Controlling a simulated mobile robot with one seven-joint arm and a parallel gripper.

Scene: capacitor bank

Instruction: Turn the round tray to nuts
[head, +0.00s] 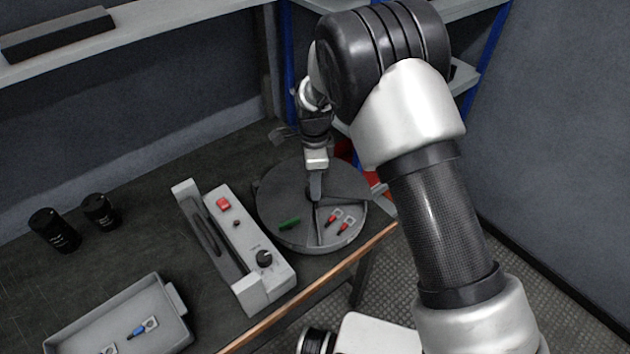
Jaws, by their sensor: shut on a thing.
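The round tray (272,203) is grey and divided by thin walls. It sits near the table's front right edge, in the right half of the table. A small green part (289,223) lies in a front left section. Small red parts (334,219) with pale tags lie in a front right section. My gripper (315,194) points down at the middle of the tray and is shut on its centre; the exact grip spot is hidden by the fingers. No nuts can be made out, and the far sections are partly hidden by my gripper.
A grey device with a red switch (223,204) and a black knob stands just left of the tray. A grey bin (165,332) holding a blue part is at the front left. Two black cylinders (54,230) stand at the far left. Bare table lies behind the device.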

